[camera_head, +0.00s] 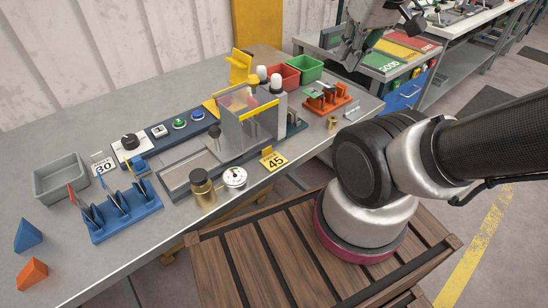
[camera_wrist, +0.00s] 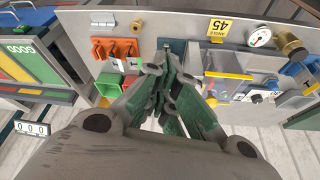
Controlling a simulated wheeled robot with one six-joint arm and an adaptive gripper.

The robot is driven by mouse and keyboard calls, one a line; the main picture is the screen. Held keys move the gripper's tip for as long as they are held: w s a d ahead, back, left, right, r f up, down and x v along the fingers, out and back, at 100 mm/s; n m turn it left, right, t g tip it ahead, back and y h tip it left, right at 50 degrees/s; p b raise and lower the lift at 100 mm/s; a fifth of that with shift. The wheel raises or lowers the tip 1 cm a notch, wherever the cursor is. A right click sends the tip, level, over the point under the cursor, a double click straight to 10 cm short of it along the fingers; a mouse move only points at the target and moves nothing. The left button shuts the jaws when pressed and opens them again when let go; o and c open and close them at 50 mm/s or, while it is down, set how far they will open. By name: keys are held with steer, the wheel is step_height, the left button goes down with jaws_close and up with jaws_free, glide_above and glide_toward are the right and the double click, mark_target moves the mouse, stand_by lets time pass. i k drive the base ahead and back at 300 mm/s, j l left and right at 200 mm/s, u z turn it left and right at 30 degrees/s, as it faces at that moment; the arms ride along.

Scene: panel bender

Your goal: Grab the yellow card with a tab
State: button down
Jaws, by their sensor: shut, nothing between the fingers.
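The yellow card (camera_head: 272,161) is marked 45 and has a small tab. It lies at the front edge of the bench, right of the round dial gauge. In the wrist view the card (camera_wrist: 219,28) shows upside down near the top, right of my fingertips. My gripper (camera_wrist: 170,52) is shut and empty, its fingers pointing toward the bench and apart from the card.
A brass cylinder (camera_head: 202,187) and the dial gauge (camera_head: 234,177) stand left of the card. The bender with its clear guard (camera_head: 247,122) is behind it. An orange rack (camera_head: 327,99) and red and green bins (camera_head: 306,68) are at the right. A white card (camera_head: 103,165) marked 30 is farther left.

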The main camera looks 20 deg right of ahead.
mark_target(272, 162)
steer(key=u, duration=0.25)
steer(key=l+u, duration=0.4)
steer(key=l, duration=0.15)
steer(key=k+l+u, duration=0.2)
steer(key=l+u, duration=0.15)
steer(key=l, duration=0.15)
steer(key=k+l, duration=0.15)
steer(key=l, duration=0.25)
steer(key=k+l+u, duration=0.1)
steer(key=l, duration=0.25)
steer(key=k+l, duration=0.15)
steer(key=l, duration=0.25)
steer(key=k+l, duration=0.15)
steer(key=l, duration=0.25)
steer(key=u, duration=0.05)
